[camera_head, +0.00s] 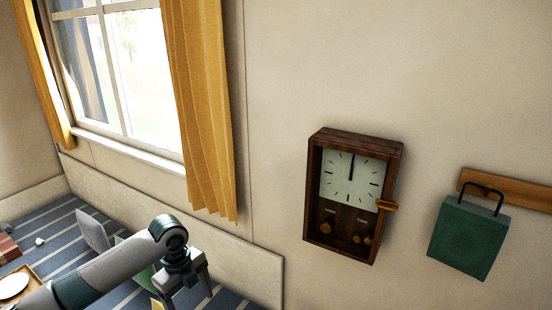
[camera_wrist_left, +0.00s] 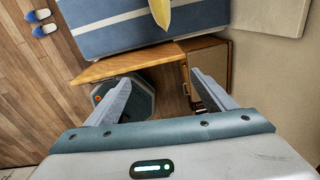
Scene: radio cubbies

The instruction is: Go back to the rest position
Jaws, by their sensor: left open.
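My left gripper (camera_head: 186,289) is at the lower left of the head view, its fingers pointing down over a blue striped surface. In the left wrist view its two fingers (camera_wrist_left: 160,92) are spread wide apart with nothing held between them. The grey arm reaches in from the bottom left corner and bends at the wrist. My right gripper is in neither view.
A wooden-cased clock (camera_head: 350,190) and a hanging green bag (camera_head: 468,238) are on the wall at right. A yellow curtain (camera_head: 203,110) hangs beside the window. A plate (camera_head: 13,286) lies lower left. Blue slippers (camera_wrist_left: 41,22) lie on the wooden floor.

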